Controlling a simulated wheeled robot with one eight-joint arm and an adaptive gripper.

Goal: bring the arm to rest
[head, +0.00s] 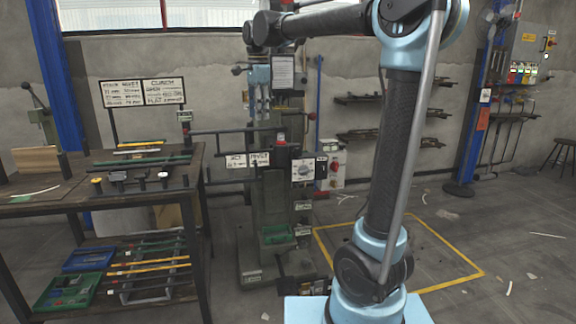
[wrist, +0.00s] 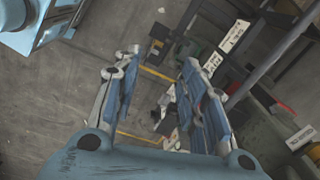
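My arm rises at the right of the head view and bends left over the top. My gripper (head: 259,110) hangs down in front of the upper part of the green-grey rivet press (head: 272,208). In the wrist view my gripper (wrist: 160,60) has its two blue-grey fingers well apart, with nothing between them but the distant floor and part of the machinery below. It is open and empty. My arm hides part of the wall and floor behind it.
A workbench (head: 28,211) with tools, bars and signs stands left, with blue (head: 88,259) and green (head: 66,291) trays low down. A yellow floor outline (head: 456,285) lies right of the press. A blue post (head: 478,105) and control box (head: 527,57) stand far right.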

